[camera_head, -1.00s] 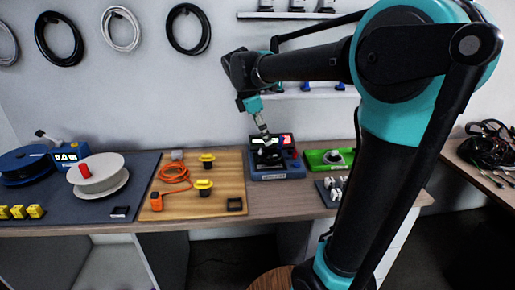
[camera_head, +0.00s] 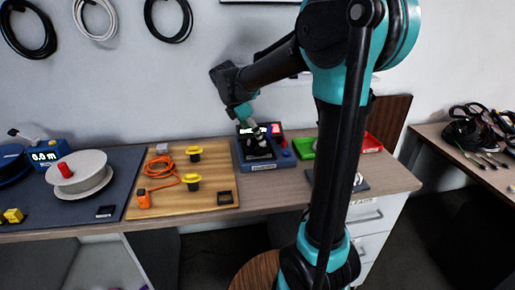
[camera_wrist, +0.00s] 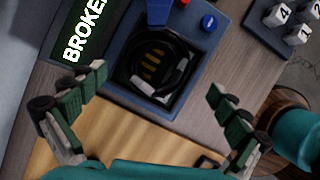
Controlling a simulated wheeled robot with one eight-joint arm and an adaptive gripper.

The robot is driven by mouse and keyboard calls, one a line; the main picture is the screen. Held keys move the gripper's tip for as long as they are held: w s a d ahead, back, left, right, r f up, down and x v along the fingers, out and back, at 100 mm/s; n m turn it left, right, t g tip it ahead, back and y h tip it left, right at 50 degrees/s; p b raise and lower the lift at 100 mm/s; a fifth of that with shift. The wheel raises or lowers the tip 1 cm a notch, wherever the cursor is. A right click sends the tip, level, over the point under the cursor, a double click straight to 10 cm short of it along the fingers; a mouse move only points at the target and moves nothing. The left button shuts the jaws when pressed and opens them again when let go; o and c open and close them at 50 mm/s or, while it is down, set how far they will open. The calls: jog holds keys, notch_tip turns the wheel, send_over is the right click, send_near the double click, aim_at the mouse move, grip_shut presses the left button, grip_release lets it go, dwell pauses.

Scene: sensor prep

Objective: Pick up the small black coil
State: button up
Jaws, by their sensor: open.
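The small black coil (camera_wrist: 179,56) lies as a ring of cable, with a light grey piece on it, in the dark square recess of a blue tester (camera_wrist: 199,42). The tester stands on the bench and also shows in the head view (camera_head: 286,163). In the wrist view my gripper (camera_wrist: 152,89) is open, one finger to each side of the tester's recess, with nothing between the fingertips. In the head view my gripper (camera_head: 254,127) is above the tester and partly hides the recess; the coil is too small to make out there.
The tester's screen (camera_wrist: 82,32) shows letters beginning "BROKE". A wooden board (camera_head: 165,208) with an orange cable (camera_head: 165,167) and yellow-topped parts lies left of the tester. A green tray (camera_head: 304,147) is to the right. A white-numbered block (camera_wrist: 282,15) stands nearby.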

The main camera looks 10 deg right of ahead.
jog(key=shift+x, duration=2.7)
jog(key=shift+w+a, duration=0.1)
jog(key=shift+w, duration=0.1)
jog(key=c, duration=1.3)
